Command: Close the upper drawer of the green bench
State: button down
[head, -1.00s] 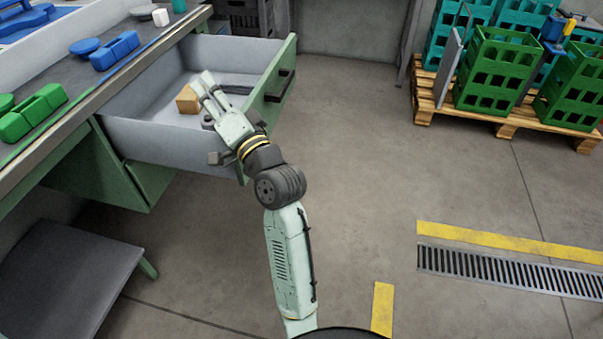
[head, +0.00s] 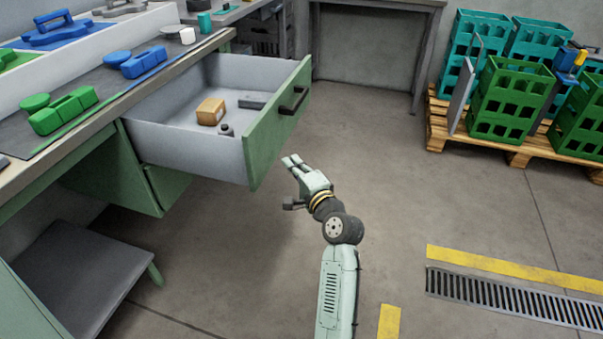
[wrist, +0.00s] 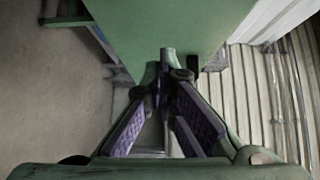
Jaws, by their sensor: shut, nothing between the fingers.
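The upper drawer (head: 275,133) of the green bench (head: 108,175) stands pulled far out, with a green front, a dark bar handle (head: 293,101) and pale grey walls. Inside it are a small tan box (head: 211,111), a dark flat block (head: 252,102) and a small dark object (head: 226,130). My gripper (head: 291,161) is shut and empty, outside the drawer, in front of and below its front panel in the picture. In the wrist view my shut fingers (wrist: 164,85) point at a green panel (wrist: 165,30). I cannot tell whether they touch it.
A dark stool (head: 85,265) stands at lower left. Crates (head: 510,95) stand on a wooden pallet (head: 518,158) at right. The floor between is open, with a drain grate (head: 510,300).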

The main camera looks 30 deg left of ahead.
aim_at(267, 147)
jog(key=shift+a+p, duration=0.65)
jog(key=shift+a, duration=2.15)
jog(key=shift+a, duration=0.15)
